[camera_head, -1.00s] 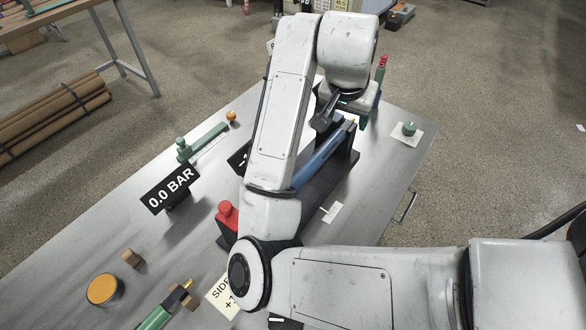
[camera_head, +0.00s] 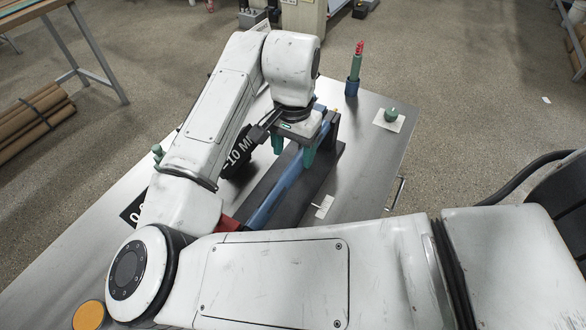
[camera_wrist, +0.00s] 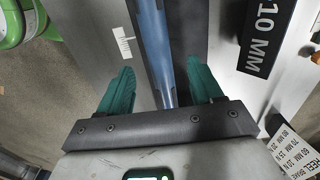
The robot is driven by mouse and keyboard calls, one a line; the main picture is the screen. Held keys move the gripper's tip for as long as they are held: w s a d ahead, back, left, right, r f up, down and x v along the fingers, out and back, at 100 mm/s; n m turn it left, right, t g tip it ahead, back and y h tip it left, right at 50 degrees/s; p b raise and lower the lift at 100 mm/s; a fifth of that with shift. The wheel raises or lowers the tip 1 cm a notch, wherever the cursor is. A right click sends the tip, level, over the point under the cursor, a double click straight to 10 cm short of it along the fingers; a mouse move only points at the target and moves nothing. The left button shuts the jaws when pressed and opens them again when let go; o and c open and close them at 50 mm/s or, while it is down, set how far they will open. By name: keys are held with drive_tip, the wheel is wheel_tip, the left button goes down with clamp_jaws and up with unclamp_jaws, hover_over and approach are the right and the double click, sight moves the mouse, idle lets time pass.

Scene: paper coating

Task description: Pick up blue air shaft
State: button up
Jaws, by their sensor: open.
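The blue air shaft (camera_head: 286,183) lies lengthwise in a long dark cradle (camera_head: 317,181) on the metal table. My arm hides part of its near end in the head view. My gripper (camera_head: 292,155) is over the shaft's far half, pointing down, with its green fingers apart on either side of the shaft. In the wrist view the shaft (camera_wrist: 154,45) runs between the two green fingers, closer to the right one. The fingers do not appear to touch it. The exact height of the fingertips over the shaft is hard to tell.
A black "10 MM" sign (camera_wrist: 266,38) stands beside the cradle. An orange disc (camera_head: 89,315) sits at lower left. A small white scale label (camera_head: 323,206) lies right of the cradle.

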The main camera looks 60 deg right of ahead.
sight(294, 166)
wheel_tip(294, 166, down, 5)
drive_tip(key=shift+s+a, duration=0.1)
drive_tip(key=shift+c, duration=0.2)
clamp_jaws()
idle(0.5)
drive_tip(key=shift+r, duration=0.1)
